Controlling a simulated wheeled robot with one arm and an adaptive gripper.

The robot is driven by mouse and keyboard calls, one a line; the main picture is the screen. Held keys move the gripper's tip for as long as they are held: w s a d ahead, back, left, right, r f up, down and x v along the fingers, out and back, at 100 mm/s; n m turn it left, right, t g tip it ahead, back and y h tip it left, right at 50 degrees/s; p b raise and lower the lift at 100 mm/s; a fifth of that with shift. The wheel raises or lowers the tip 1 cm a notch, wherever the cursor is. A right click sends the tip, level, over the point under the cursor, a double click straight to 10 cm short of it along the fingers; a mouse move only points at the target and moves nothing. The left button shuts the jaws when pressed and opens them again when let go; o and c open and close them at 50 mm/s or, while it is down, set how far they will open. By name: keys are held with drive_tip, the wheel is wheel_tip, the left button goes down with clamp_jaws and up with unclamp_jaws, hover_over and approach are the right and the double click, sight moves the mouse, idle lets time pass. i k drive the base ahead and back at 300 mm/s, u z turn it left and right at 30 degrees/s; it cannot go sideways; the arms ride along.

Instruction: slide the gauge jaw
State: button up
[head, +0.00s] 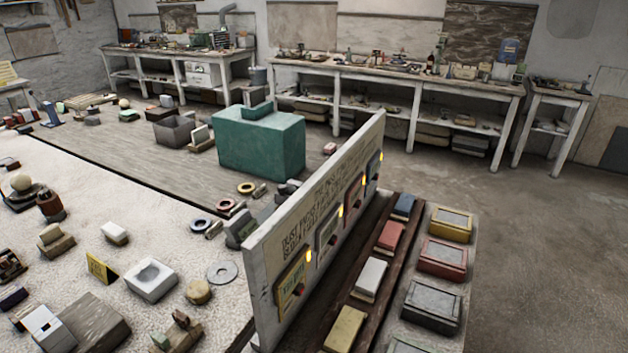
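My gripper is not in view. I cannot pick out a gauge or its jaw for certain; many small items on the pale worktop (165,205) are too small to tell. A pale sphere (21,182) rests on a dark stand at the far left of the worktop. A white block with a round hollow (151,279) sits near the front middle. A flat grey ring (221,273) lies to its right, with a tan rounded piece (198,291) beside it. A blue upright device (50,114) stands at the upper left, its kind unclear.
An upright lettered panel (262,283) with several yellow lamps borders the worktop's right. Beyond it are coloured blocks (390,236) on a dark rail and lidded boxes (443,257). A green box (262,143) stands behind. Cluttered benches (400,75) line the wall. Floor at right (550,240) is clear.

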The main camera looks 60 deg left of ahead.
sight(280, 198)
drive_tip(key=i, duration=2.4)
drive_tip(key=u, duration=1.5)
drive_tip(key=i, duration=3.6)
drive_tip(key=u, duration=2.6)
drive_tip(key=i, duration=1.35)
